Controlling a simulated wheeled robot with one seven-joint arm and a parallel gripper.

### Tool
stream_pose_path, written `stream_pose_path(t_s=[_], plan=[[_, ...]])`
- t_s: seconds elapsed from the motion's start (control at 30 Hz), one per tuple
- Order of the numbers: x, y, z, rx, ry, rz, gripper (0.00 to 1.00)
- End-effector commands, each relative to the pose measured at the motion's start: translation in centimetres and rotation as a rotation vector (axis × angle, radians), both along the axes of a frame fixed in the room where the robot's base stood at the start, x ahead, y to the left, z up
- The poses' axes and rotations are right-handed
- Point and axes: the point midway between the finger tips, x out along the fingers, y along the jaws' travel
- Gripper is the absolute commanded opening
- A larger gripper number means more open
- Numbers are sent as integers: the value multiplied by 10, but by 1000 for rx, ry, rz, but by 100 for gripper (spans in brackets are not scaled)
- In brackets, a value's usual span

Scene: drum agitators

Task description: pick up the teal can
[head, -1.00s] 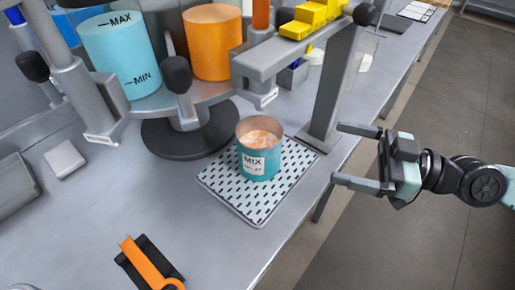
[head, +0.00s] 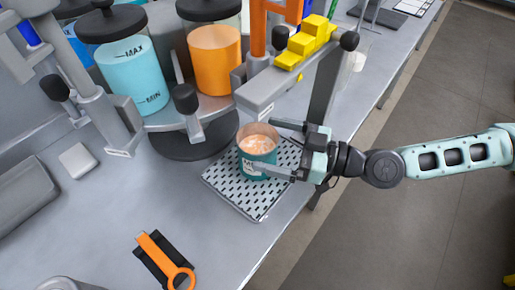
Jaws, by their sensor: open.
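My gripper (head: 265,147) is open and comes in from the right, level with the can. One finger reaches along the can's near side and the other along its far side. I cannot tell whether either finger touches the can.
A stand with a cyan container (head: 132,75) and an orange container (head: 215,58) is behind the can. A grey post and arm (head: 285,82) with yellow steps (head: 306,43) rise close behind my gripper. An orange tool (head: 164,260) lies at the front.

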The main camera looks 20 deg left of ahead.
Motion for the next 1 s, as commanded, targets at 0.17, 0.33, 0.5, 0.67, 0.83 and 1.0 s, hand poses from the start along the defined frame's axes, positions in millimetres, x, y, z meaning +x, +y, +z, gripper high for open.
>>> stream_pose_path(t_s=[0.17, 0.33, 0.5, 0.67, 0.83, 1.0], plan=[[-2, 27, 2, 1, 4, 1, 100], [-2, 37, 0, 1, 1, 1, 100], [-2, 37, -1, 1, 1, 0, 100], [-2, 37, -1, 1, 1, 1, 61], [-1, 37, 0, 2, 0, 0, 36], [-1, 37, 0, 2, 0, 0, 36]])
